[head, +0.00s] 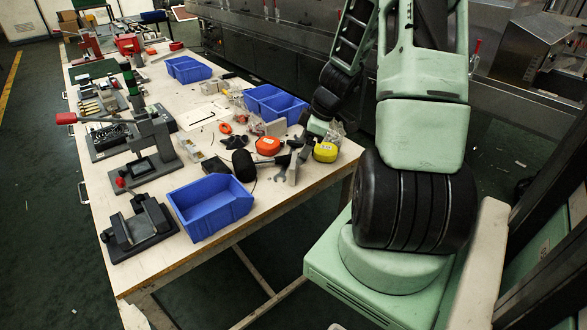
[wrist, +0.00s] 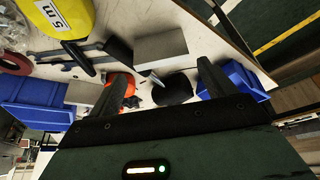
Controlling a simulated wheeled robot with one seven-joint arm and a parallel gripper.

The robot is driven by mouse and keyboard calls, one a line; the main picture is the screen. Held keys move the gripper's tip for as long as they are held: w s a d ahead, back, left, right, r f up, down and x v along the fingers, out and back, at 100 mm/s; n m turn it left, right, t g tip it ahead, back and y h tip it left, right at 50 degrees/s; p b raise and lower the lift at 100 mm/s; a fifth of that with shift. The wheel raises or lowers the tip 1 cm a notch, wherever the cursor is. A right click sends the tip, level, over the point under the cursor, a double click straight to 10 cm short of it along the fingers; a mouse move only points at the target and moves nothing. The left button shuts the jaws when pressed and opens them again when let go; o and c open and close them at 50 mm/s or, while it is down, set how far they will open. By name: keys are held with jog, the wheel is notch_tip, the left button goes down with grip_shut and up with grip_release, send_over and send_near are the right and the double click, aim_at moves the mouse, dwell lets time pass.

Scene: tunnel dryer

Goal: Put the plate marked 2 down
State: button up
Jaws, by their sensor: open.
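A plain grey plate (head: 293,168) stands on edge on the white workbench near its right edge. It also shows in the wrist view (wrist: 160,46), between the tips of my gripper. I see no number on it, so I cannot tell whether it is the plate marked 2. My gripper (wrist: 165,62) is open, with one dark finger on either side of the plate. Whether a finger touches the plate I cannot tell. In the head view my gripper is small, dark and partly lost among the tools beside the plate.
A yellow tape measure (head: 326,152), an orange tape measure (head: 268,146), a black mallet head (head: 243,166) and wrenches lie close around. A blue bin (head: 210,206) stands in front left, and more blue bins (head: 275,104) behind. Clamping fixtures (head: 138,228) line the bench's left side.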

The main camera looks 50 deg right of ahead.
aim_at(294, 160)
jog(key=shift+x, duration=3.15)
jog(key=shift+w+a+r, duration=0.1)
jog(key=shift+w+a, duration=0.05)
jog(key=shift+w, duration=0.05)
jog(key=c, duration=0.9)
jog(key=shift+o, duration=0.2)
